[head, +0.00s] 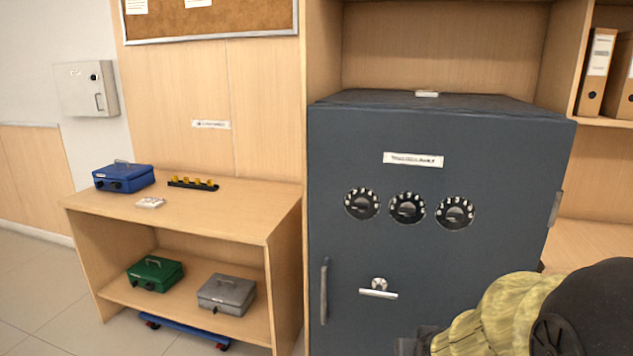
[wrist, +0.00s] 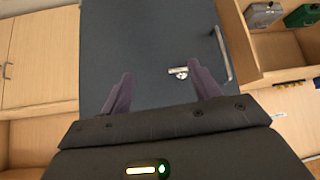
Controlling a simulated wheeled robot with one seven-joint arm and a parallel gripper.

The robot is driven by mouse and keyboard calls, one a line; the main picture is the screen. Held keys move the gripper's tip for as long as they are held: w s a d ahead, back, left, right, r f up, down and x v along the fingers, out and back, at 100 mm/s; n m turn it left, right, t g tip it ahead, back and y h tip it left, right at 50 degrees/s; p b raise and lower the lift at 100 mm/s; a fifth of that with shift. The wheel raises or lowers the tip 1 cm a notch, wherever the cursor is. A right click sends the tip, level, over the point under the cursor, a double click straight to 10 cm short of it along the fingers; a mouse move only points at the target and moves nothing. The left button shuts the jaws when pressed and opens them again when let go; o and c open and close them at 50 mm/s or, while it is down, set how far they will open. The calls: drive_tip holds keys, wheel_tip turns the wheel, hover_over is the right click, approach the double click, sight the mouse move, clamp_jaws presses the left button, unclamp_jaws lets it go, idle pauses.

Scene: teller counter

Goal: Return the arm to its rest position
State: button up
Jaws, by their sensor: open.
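My gripper (wrist: 162,90) is open in the wrist view, its two fingers apart with nothing between them. Beyond the fingers is the front of the dark grey safe (wrist: 140,40), with its keyhole plate (wrist: 180,72) and handle (wrist: 221,52). In the head view my arm (head: 510,310) reaches in at the lower right, in front of the safe (head: 470,130). The gripper's fingers are not clear in that view. The safe door is shut, with three dials, a lock (head: 379,287) and a vertical handle (head: 324,300).
A wooden shelf table (head: 240,220) stands left of the safe. It holds a blue cash box (head: 123,178), a black rack with yellow pieces (head: 193,184), a green box (head: 155,273) and a grey box (head: 227,294). A blue wheeled dolly (head: 185,328) is below. Floor at left is clear.

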drive_tip(key=s+a+f+n+g+y+p, duration=0.1)
drive_tip(key=s+a+f+g, duration=0.15)
drive_tip(key=s, duration=0.35)
drive_tip(key=s+a+f+g, duration=0.1)
drive_tip(key=s+a+g, duration=0.2)
drive_tip(key=s, duration=0.2)
wheel_tip(320, 180, up, 26)
drive_tip(key=p, duration=2.6)
drive_tip(key=shift+d+r, duration=0.25)
drive_tip(key=shift+d, duration=0.05)
drive_tip(key=shift+s, duration=0.1)
